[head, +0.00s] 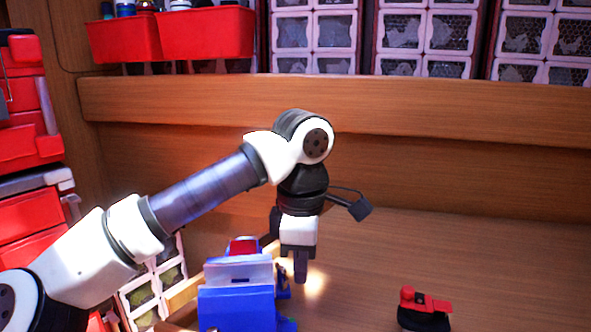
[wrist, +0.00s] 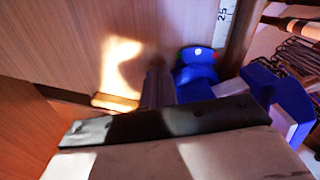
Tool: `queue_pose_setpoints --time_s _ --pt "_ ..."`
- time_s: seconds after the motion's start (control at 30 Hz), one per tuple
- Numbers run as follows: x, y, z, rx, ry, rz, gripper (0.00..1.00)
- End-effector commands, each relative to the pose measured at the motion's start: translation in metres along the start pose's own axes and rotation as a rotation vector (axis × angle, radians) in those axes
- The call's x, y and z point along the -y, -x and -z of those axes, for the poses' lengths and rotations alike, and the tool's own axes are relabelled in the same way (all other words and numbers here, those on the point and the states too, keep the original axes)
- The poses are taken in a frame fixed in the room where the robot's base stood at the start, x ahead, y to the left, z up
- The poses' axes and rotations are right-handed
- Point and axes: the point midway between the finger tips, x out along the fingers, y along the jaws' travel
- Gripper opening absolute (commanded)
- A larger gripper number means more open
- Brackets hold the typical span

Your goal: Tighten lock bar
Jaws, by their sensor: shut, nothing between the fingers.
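A blue vise (head: 237,305) with a pale grey jaw top stands on the wooden bench in the head view, low and left of centre. Parts of the blue vise (wrist: 280,95) also show at the right of the wrist view. My gripper (head: 301,272) points down just to the right of the vise, its fingers shut and empty. In the wrist view the shut fingers (wrist: 156,85) are beside a round blue part (wrist: 197,66). A small dark-blue piece (head: 283,284) sticks out at the vise's right side. I cannot tell whether it is the lock bar, or whether my fingers touch it.
A red and black tool (head: 425,308) lies on the bench at the lower right. A red object (head: 243,246) shows behind the vise. Red bins (head: 205,34) stand on a shelf above. The bench (head: 450,250) right of my gripper is mostly clear.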

Motion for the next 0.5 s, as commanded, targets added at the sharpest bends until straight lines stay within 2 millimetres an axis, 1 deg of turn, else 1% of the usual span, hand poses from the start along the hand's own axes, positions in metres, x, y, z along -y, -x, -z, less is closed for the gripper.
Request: queue_pose_setpoints --time_s 0.17,0.5 --pt "0.0 0.013 0.0 0.0 0.0 -0.001 0.0" --pt "0.0 0.054 0.0 0.0 0.0 -0.001 0.0"
